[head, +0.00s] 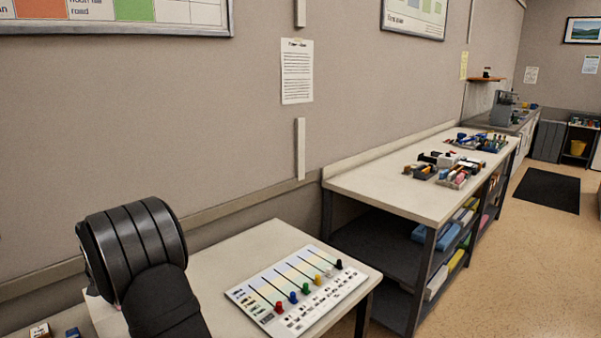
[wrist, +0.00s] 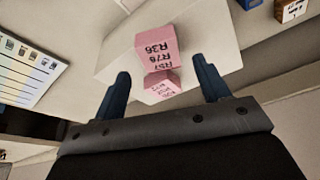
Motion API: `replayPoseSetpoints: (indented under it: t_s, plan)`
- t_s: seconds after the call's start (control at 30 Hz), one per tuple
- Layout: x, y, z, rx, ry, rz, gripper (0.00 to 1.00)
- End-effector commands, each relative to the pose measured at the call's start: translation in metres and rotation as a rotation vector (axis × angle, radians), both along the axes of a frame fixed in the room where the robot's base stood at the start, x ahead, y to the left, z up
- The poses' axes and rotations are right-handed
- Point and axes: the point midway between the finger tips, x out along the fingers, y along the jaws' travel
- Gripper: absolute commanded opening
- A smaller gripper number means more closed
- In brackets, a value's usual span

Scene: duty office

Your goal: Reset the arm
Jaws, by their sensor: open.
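My gripper (wrist: 162,68) shows in the wrist view with its two dark blue fingers spread apart. Pink lettered surfaces (wrist: 167,36) lie beyond and between the fingers, over a pale surface. I cannot tell whether they are one block or two. No contact with the fingers is visible. In the head view my black arm stands at the lower left, over the left part of the small pale table (head: 225,255); its fingers are hidden there.
A white slider board (head: 298,288) with several coloured knobs lies on the table, right of my arm. A longer workbench (head: 385,190) stands behind it with trays of small items. Small boxes (head: 40,330) show at the lower left.

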Motion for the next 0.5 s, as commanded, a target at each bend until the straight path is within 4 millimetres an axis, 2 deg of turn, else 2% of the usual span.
replayPoseSetpoints:
  t_s: [0.1,0.2,0.23,0.4,0.5]
  plan:
    - [0.007,0.002,-0.025,-0.001,0.002,-0.001,0.68]
    - [0.011,0.004,-0.040,0.000,0.000,-0.001,0.68]
    - [0.011,0.005,-0.027,0.004,-0.005,0.000,0.68]
    - [0.011,0.004,0.008,0.003,-0.003,-0.001,0.68]
    - [0.015,-0.015,0.018,0.001,-0.002,-0.003,0.68]
